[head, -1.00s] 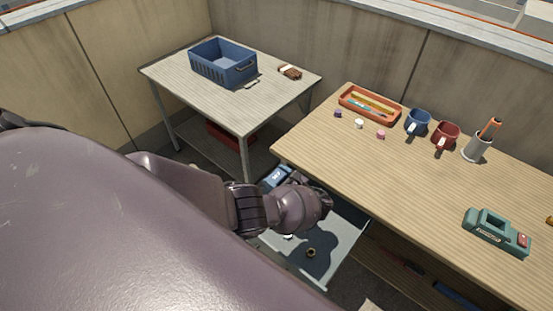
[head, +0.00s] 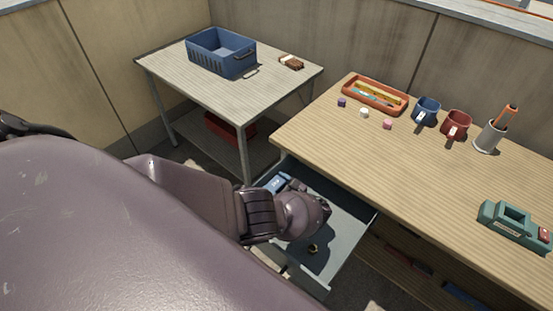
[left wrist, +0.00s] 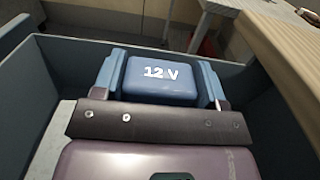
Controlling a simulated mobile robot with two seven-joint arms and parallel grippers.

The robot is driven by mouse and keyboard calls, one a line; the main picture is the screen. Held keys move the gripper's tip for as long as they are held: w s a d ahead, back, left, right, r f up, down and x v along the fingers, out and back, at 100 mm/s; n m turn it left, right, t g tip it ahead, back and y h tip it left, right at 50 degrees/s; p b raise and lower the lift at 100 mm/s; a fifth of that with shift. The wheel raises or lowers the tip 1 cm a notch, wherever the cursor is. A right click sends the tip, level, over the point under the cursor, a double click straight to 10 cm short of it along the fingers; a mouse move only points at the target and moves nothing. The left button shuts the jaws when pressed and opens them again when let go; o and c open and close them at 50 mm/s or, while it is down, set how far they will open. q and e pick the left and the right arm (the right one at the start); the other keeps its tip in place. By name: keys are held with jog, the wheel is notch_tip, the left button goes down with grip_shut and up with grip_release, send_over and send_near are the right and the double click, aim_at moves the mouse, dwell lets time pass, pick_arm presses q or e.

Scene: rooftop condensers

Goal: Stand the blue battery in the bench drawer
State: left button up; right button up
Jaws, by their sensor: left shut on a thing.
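The blue battery (head: 275,183), marked "12 V", shows in the head view at the far left end of the open bench drawer (head: 345,218). In the left wrist view the battery (left wrist: 161,82) sits between the two fingers of my left gripper (left wrist: 161,72), which is shut on it. The drawer's walls (left wrist: 252,92) rise around the gripper there. In the head view my left gripper (head: 291,186) is partly covered by my own wrist. The battery's lower part is hidden, so I cannot tell whether it touches the drawer floor. My right gripper is not in view.
The bench (head: 400,165) above holds an orange tray (head: 374,96), two mugs, a pen cup and a green device (head: 514,226). A blue crate (head: 221,52) stands on the side table (head: 215,88).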

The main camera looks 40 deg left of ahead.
pick_arm(q)
notch_tip(320, 180, down, 3)
jog(key=shift+f+b, duration=0.15)
jog(key=shift+b, duration=0.7)
jog(key=shift+r, duration=0.2)
jog(key=shift+f, duration=0.1)
jog(key=o, duration=0.9)
jog(key=shift+o, duration=0.9)
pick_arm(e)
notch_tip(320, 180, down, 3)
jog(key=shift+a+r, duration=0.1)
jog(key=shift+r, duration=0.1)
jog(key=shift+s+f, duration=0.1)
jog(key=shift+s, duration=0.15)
